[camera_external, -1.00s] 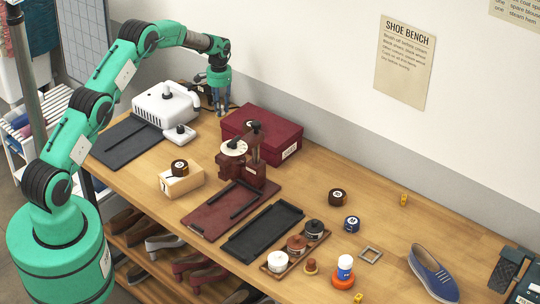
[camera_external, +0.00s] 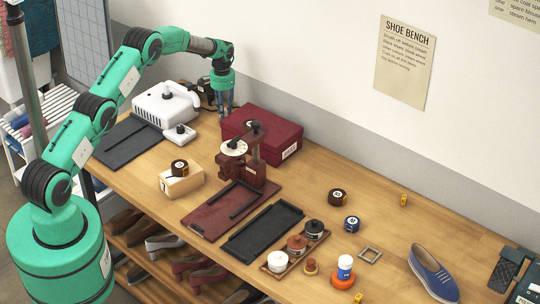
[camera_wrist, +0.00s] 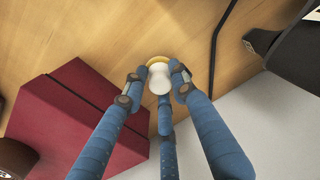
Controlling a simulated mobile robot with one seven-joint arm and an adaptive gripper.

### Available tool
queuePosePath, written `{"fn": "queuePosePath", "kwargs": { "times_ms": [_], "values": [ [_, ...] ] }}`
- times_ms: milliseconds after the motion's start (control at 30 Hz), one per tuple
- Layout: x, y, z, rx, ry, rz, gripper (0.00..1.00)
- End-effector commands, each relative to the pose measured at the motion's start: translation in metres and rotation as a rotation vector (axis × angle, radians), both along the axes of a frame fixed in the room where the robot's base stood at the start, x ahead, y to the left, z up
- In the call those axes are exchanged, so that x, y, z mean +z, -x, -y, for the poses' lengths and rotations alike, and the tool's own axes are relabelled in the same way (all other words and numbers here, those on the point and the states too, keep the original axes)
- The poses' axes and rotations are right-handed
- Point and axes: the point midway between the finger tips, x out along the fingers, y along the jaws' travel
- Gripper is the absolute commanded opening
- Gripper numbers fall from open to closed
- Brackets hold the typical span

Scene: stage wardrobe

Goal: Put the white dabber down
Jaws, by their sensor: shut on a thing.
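The white dabber (camera_wrist: 159,80) shows in the wrist view as a pale knob with a yellowish rim (camera_wrist: 158,63) beyond it. The blue fingers of my gripper (camera_wrist: 158,88) are closed around it. The dabber cannot be made out there. I cannot tell whether its underside touches the bench top.
The red box also fills the left of the wrist view (camera_wrist: 65,125). A dark object (camera_wrist: 295,45) and a black cord (camera_wrist: 219,35) lie on the other side. A wooden tray (camera_external: 316,250) with several jars and a blue shoe (camera_external: 433,273) are farther right. The wall stands close behind.

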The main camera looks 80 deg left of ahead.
Motion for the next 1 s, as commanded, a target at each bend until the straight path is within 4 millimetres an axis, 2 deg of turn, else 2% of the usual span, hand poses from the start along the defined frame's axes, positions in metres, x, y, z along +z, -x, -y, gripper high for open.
{"fn": "queuePosePath", "kwargs": {
  "times_ms": [100, 567, 600, 667, 700, 1000],
  "values": [
    [-0.0091, 0.0002, 0.0004, 0.000, 0.001, -0.001, 0.09],
    [-0.0140, 0.0001, 0.0001, 0.000, 0.000, 0.000, 0.09],
    [-0.0140, 0.0001, 0.0001, 0.000, 0.000, 0.000, 0.31],
    [-0.0136, 0.0001, 0.0001, 0.000, 0.000, 0.000, 0.43],
    [-0.0136, 0.0001, 0.0001, 0.000, 0.000, 0.000, 0.46],
    [-0.0129, 0.0001, 0.0001, 0.000, 0.000, 0.000, 0.46]
  ]
}}
